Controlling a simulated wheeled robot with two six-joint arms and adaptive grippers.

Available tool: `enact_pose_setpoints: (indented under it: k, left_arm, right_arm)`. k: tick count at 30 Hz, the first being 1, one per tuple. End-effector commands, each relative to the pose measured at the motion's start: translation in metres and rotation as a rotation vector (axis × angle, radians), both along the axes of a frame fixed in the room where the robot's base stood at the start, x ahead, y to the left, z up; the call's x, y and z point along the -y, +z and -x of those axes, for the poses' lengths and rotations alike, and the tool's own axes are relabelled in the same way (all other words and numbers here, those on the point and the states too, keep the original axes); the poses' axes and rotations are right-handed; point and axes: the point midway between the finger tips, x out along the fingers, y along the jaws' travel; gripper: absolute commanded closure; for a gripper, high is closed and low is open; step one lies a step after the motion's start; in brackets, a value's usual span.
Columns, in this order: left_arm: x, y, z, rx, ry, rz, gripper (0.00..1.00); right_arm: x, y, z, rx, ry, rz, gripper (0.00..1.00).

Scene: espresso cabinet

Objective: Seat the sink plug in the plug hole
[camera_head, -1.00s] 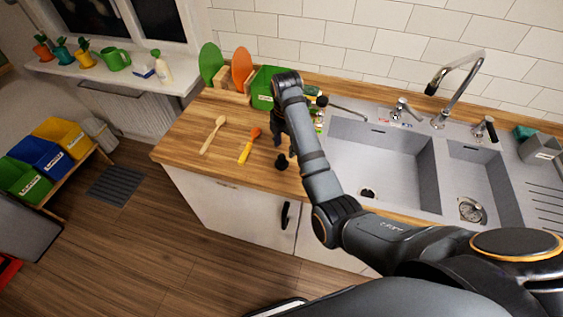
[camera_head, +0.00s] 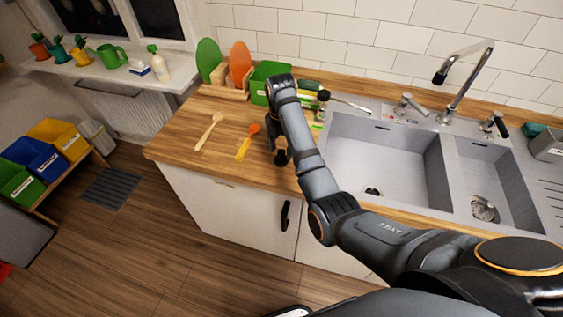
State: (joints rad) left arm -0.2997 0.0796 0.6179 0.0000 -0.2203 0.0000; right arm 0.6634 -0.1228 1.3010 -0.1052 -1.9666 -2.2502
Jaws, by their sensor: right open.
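A small black object that looks like the sink plug (camera_head: 281,158) stands on the wooden counter near its front edge, left of the sink. My right gripper (camera_head: 277,145) points down just above it, with its fingers open. I cannot tell whether the fingers touch the plug, because they are small and dark against it. The sink's larger left basin (camera_head: 380,155) has a dark plug hole (camera_head: 372,191), partly cut off by the basin's front wall. The smaller right basin has a round metal drain (camera_head: 484,208). My left gripper is out of view.
A wooden spoon (camera_head: 209,131) and an orange-headed utensil (camera_head: 247,142) lie left of my gripper. A green bin (camera_head: 262,82) and upright green (camera_head: 208,60) and orange boards (camera_head: 240,64) stand behind. The tap (camera_head: 465,78) rises behind the basins.

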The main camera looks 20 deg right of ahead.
Motion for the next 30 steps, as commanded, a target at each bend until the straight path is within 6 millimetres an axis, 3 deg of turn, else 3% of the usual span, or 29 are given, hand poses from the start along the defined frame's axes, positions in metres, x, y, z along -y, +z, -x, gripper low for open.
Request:
enact_pose_setpoints:
  k: [1,6,12,23,30]
  left_arm:
    - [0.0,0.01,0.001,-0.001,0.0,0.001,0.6]
    - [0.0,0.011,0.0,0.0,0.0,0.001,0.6]
    - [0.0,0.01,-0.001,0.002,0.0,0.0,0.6]
    - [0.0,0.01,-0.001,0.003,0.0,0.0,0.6]
    - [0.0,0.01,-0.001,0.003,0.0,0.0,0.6]
  right_arm:
    - [0.001,-0.003,0.001,-0.005,0.0,0.0,0.52]
    - [0.0,-0.021,0.0,0.0,0.0,0.0,0.52]
    - [0.0,-0.023,0.0,0.001,0.0,0.0,0.52]
    - [0.0,-0.023,0.0,0.001,0.0,0.0,1.0]
    - [0.0,-0.023,0.0,0.001,0.0,0.0,1.0]
